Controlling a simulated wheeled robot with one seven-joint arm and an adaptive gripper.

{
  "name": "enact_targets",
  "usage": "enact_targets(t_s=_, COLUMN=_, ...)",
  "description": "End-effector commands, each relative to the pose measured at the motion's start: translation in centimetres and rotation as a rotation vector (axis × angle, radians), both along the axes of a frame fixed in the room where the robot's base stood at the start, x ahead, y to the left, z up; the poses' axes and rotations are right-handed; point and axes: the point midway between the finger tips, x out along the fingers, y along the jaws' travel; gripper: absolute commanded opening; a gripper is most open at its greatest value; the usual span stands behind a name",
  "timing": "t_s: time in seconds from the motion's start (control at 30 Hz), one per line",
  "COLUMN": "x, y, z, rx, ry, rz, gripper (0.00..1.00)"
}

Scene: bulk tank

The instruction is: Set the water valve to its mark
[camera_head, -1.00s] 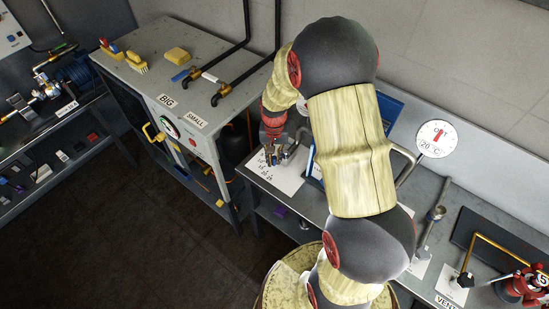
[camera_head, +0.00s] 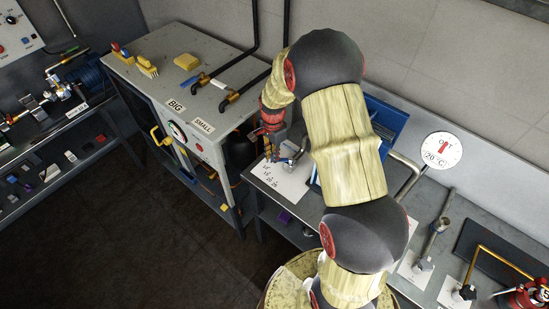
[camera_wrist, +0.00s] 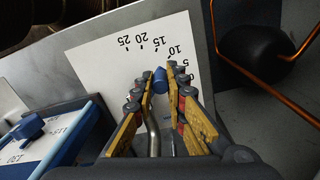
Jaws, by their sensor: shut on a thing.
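The water valve shows in the wrist view as a blue grip end (camera_wrist: 160,80) with a bent metal rod below it. My gripper (camera_wrist: 160,76) has its yellow-padded fingers on both sides of the blue end and is shut on it. A white scale sheet (camera_wrist: 92,62), numbered from about 5 to 25, lies under and beyond the fingertips. The blue end lies nearest the 10 and 15 side, but I cannot tell its exact reading or see a separate target mark. In the head view my gripper (camera_head: 272,150) is at the scale sheet (camera_head: 290,183) on the bench.
A grey cabinet with BIG (camera_head: 175,105) and SMALL (camera_head: 203,125) labels stands left of the bench. A blue box (camera_head: 387,118) is behind my arm. A 20 °C dial (camera_head: 441,150) hangs at right. A dark round tank (camera_wrist: 282,55) and copper pipe show in the wrist view.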

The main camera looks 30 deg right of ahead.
Motion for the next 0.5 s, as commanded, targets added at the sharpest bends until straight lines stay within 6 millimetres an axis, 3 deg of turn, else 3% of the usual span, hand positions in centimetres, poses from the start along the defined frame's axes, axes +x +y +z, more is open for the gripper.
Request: enact_targets(t_s=0.5, x=2.5, y=-2.1, z=0.1, rx=0.000, ry=-0.003, rz=-0.473, gripper=0.00)
